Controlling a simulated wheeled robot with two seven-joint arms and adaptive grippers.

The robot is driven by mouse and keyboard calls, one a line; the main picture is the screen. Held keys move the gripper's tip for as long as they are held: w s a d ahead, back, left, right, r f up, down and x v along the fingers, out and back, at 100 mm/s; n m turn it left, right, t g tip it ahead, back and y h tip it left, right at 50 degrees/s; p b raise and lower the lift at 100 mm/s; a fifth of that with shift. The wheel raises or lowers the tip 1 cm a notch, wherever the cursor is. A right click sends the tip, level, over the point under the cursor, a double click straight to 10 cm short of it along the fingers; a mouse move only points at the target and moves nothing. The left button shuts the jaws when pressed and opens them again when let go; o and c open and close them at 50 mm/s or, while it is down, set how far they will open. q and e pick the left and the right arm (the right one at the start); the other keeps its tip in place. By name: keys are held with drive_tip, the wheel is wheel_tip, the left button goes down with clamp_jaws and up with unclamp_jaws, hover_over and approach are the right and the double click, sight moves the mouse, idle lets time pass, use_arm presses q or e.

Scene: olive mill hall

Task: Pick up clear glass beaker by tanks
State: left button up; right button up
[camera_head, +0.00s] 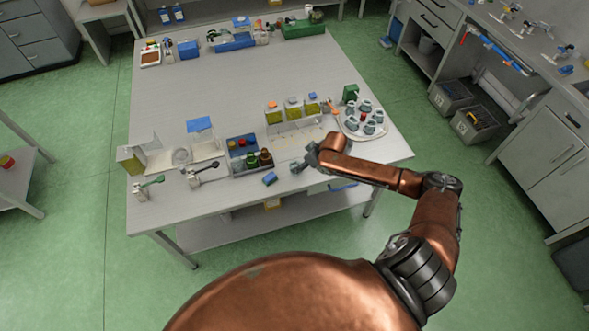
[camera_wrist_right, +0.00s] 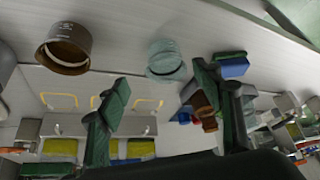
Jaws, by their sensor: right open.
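A clear, pale green-tinted glass beaker (camera_wrist_right: 165,60) shows in the right wrist view, just beyond the gap between my fingertips. It is apart from both fingers. My right gripper (camera_wrist_right: 160,84) is open and empty, with its green-padded fingers on either side of that gap. In the head view my right gripper (camera_head: 303,163) hangs over the table's near side, in front of the tanks (camera_head: 292,110) with yellow-green liquid. I cannot make out the clear beaker there; the gripper and arm may hide it. My left gripper is not in view.
A brown glass vessel (camera_wrist_right: 67,48) is left of the clear beaker in the wrist view. A divided box with bottles (camera_head: 235,165) and a small blue block (camera_head: 270,178) lie left of the gripper. A round tray (camera_head: 345,125) of several vessels is right. The table's middle (camera_head: 240,80) is clear.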

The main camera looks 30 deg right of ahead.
sight(295, 166)
drive_tip(key=x, duration=0.3)
drive_tip(key=a+x, duration=0.1)
drive_tip(key=x, duration=0.1)
drive_tip(key=shift+w+f, duration=0.15)
drive_tip(key=shift+w, duration=0.05)
drive_tip(key=shift+c, duration=0.6)
drive_tip(key=c, duration=1.1)
drive_tip(key=shift+c, duration=0.3)
